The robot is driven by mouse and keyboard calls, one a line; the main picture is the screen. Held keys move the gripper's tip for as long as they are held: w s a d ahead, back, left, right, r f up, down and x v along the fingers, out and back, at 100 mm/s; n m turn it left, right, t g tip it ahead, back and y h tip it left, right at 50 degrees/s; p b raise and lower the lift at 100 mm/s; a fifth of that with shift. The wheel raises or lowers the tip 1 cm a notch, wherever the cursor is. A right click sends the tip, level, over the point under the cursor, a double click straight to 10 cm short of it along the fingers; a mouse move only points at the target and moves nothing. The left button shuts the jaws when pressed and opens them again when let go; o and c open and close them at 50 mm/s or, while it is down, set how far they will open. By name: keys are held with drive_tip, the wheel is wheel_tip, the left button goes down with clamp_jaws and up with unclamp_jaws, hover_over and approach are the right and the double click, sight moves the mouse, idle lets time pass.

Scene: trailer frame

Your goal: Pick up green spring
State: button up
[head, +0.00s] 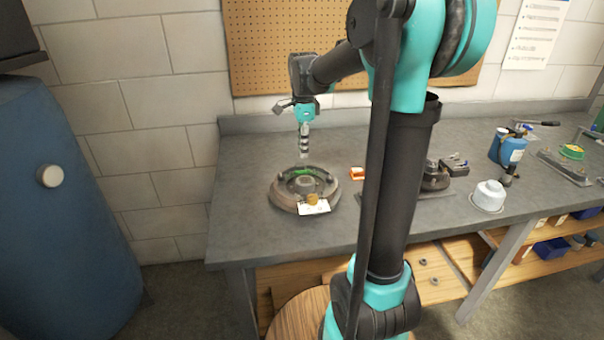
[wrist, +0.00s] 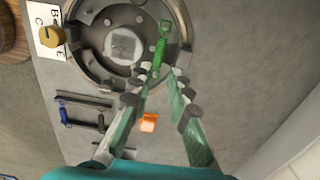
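The green spring (wrist: 160,48) lies on a round metal brake-like assembly (wrist: 90,60). In the head view, the spring (head: 303,171) is a small green strip near the back of the round assembly (head: 281,198). My gripper (wrist: 162,72) is open, with its two fingers on either side of the spring's near end in the wrist picture. Whether the fingers touch the spring cannot be told. In the head view, my gripper (head: 304,155) points down just above the assembly.
A white lettered card (head: 314,208) and a brass-coloured knob (head: 312,199) sit at the assembly's front. An orange block (head: 357,174) lies to its right. Farther right on the bench are a white bowl-like part (head: 489,194) and a blue canister (head: 512,150). The bench's left end is clear.

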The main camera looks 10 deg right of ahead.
sight(303, 166)
drive_tip(key=shift+s+f, duration=0.1)
drive_tip(key=shift+f, duration=3.45)
clamp_jaws()
